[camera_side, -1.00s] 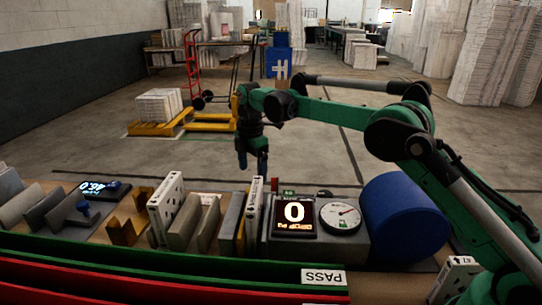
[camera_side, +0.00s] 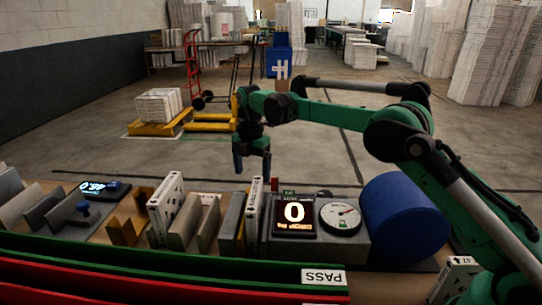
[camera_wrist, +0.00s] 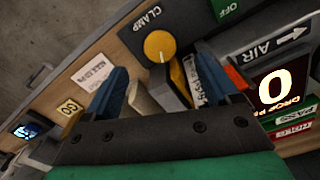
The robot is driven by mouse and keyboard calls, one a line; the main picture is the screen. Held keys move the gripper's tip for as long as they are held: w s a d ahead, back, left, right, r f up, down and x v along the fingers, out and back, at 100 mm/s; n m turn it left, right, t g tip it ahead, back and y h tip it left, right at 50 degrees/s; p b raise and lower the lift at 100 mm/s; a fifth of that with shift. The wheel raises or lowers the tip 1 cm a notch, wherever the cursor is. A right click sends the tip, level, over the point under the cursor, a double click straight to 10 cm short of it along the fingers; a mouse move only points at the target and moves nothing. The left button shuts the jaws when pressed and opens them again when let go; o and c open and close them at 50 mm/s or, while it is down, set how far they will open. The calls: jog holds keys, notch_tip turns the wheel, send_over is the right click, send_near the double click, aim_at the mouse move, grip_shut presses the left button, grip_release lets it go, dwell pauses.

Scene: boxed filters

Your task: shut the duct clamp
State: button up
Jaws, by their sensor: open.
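The clamp knob (camera_wrist: 160,46), round and yellow with a dark slot, sits on a grey block below the word CLAMP in the wrist view. My gripper (camera_wrist: 160,66) is open, its blue fingers apart on either side of the knob in that view, holding nothing. In the side view my gripper (camera_side: 252,163) hangs fingers down above the bench's far edge, behind the filter slot and apart from everything. A white boxed filter (camera_side: 254,206) stands upright between grey plates beside the gauge housing. The knob cannot be made out in the side view.
A lit display (camera_side: 295,214) reads 0, beside a round dial (camera_side: 340,217) and a large blue cylinder (camera_side: 404,218). Another white filter (camera_side: 166,207) stands further left among brown and grey holders. Green and red rails (camera_side: 180,270) run along the front. An AIR label (camera_wrist: 270,48) is right of the knob.

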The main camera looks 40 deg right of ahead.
notch_tip(320, 180, down, 5)
jog(key=shift+f, duration=0.15)
grip_shut()
jog(key=m, duration=0.4)
jog(key=shift+m, duration=0.3)
grip_release()
